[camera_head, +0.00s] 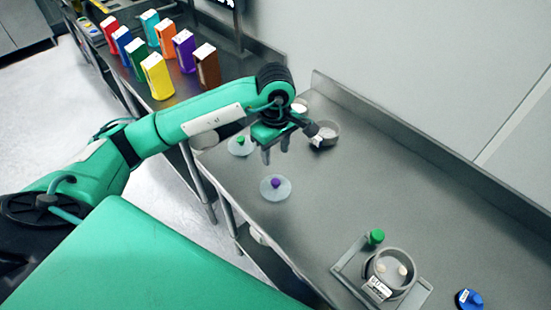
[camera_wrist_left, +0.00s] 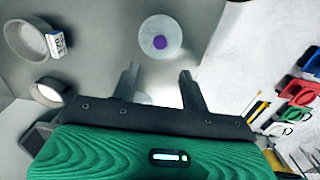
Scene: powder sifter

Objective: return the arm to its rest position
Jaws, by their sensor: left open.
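My left arm reaches in from the left over the metal table (camera_head: 330,210). Its gripper (camera_head: 275,152) points down, open and empty, above the table between two clear lids. The lid with a purple knob (camera_head: 275,187) lies just in front of it and shows beyond the fingers in the left wrist view (camera_wrist_left: 146,50). The lid with a green knob (camera_head: 240,145) lies to the left, partly behind the arm. In the left wrist view the open fingers (camera_wrist_left: 160,72) hold nothing. My right gripper is not in view.
A grey labelled ring-shaped container (camera_head: 330,137) stands close right of the gripper. A grey device (camera_head: 392,270) with a green knob and a blue-topped item (camera_head: 468,298) are at the lower right. Several coloured boxes (camera_head: 157,77) stand on the left bench. The table's middle is clear.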

